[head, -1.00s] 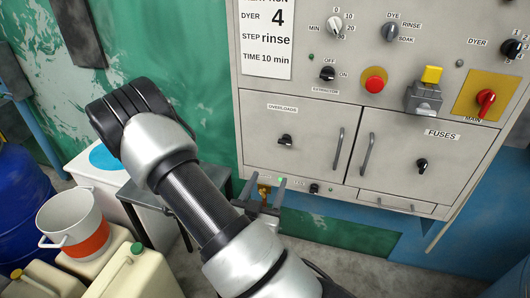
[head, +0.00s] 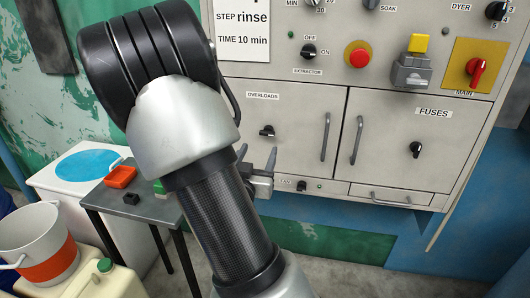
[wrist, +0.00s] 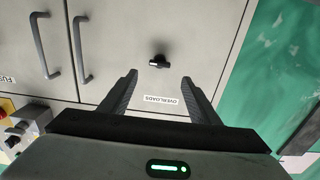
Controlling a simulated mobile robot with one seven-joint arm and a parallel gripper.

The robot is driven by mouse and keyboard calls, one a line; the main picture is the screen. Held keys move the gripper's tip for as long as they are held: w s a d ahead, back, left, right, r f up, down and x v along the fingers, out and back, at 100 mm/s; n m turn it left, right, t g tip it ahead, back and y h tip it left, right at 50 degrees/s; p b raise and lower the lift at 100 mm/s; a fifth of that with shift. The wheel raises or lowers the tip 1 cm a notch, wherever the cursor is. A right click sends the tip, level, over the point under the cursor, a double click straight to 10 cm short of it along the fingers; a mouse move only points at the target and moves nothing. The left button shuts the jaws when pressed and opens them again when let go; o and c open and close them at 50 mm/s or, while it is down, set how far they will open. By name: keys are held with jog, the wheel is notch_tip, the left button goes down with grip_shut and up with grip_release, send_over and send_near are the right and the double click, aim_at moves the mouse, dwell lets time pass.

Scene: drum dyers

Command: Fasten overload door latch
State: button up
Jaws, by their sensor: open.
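The overload door (head: 289,128), labelled OVERLOADS, is a grey panel door that looks closed flush with the cabinet. Its latch is a small black knob (head: 266,131) on the left side of the door. The latch also shows in the wrist view (wrist: 159,61), ahead of the fingers and between their lines, with its lever lying about crosswise. In the wrist view my gripper (wrist: 158,82) shows both fingers spread. A vertical door handle (head: 325,137) is at the door's right.
The fuses door (head: 390,170) with its own handle and knob adjoins on the right. A red button (head: 357,55), a yellow-topped switch (head: 413,65) and a red main switch (head: 476,71) sit above. A grey table (head: 150,208) with an orange tray (head: 120,177) stands below left.

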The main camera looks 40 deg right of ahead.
aim_at(266, 134)
jog(key=x, duration=0.9)
jog(key=shift+c, duration=0.4)
jog(key=shift+a, duration=0.1)
jog(key=c, duration=1)
